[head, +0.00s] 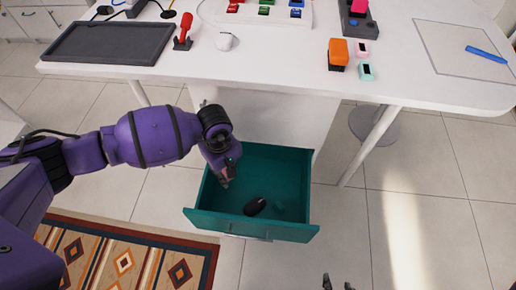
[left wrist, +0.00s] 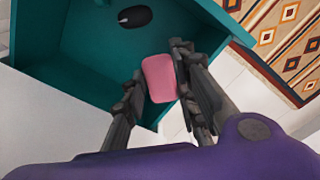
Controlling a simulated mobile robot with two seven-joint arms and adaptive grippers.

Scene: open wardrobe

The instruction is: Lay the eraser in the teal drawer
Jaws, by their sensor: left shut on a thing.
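The pink eraser (left wrist: 158,78) is held between the fingers of my left gripper (left wrist: 160,74). In the head view the left gripper (head: 225,178) reaches down over the left part of the open teal drawer (head: 250,228), and only a bit of the eraser shows there. The drawer also fills much of the left wrist view (left wrist: 80,75). I cannot tell whether the eraser touches the drawer's floor. Only the tips of my right gripper (head: 337,283) show, apart and empty, at the bottom edge of the head view.
The white desk (head: 285,75) above holds a dark tray (head: 110,43), a red joystick (head: 184,32) and an orange-and-black block (head: 338,54). A patterned rug (head: 125,262) lies at lower left.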

